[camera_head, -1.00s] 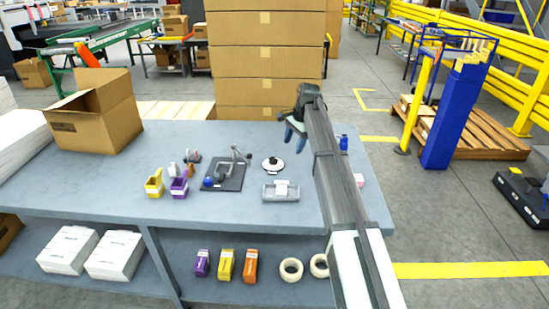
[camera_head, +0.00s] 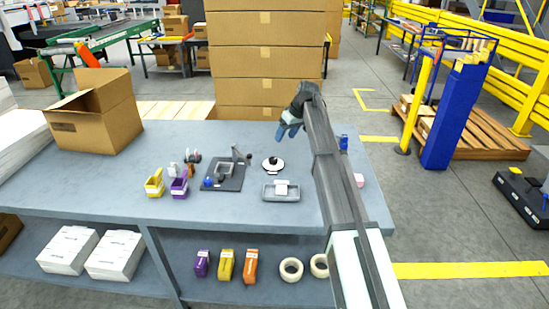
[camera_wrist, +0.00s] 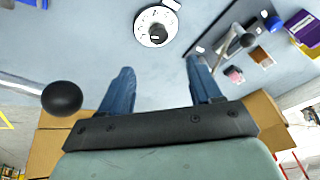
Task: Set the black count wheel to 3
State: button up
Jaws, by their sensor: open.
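The count wheel is a white round dial with a black knob on the table; it shows in the head view (camera_head: 273,164) and near the top of the wrist view (camera_wrist: 155,26). The numbers on its face are too small to read. My gripper (camera_head: 285,134) is above the table, behind and a little right of the dial in the head view. In the wrist view its two blue fingers (camera_wrist: 158,76) are apart with nothing between them, and the dial lies beyond the fingertips, apart from them.
A dark plate with a lever device (camera_head: 226,172) stands left of the dial. A grey tray with a white block (camera_head: 268,196) is in front of it. Yellow (camera_head: 154,185) and purple (camera_head: 179,187) bins sit further left. A black ball (camera_wrist: 62,98) shows at the left of the wrist view.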

aim_at(273, 159)
jog(key=w+a+f+n, duration=0.1)
jog(key=f, duration=0.3)
jog(key=a+f+n, duration=0.1)
jog(key=a+f, duration=0.1)
jog(key=f, duration=0.2)
jog(key=w+a+f+n, duration=0.1)
jog(key=f+n, duration=0.1)
jog(key=f, duration=0.2)
jog(key=shift+w+a+f, duration=0.3)
jog(key=shift+a+f, duration=0.1)
jog(key=c, duration=1)
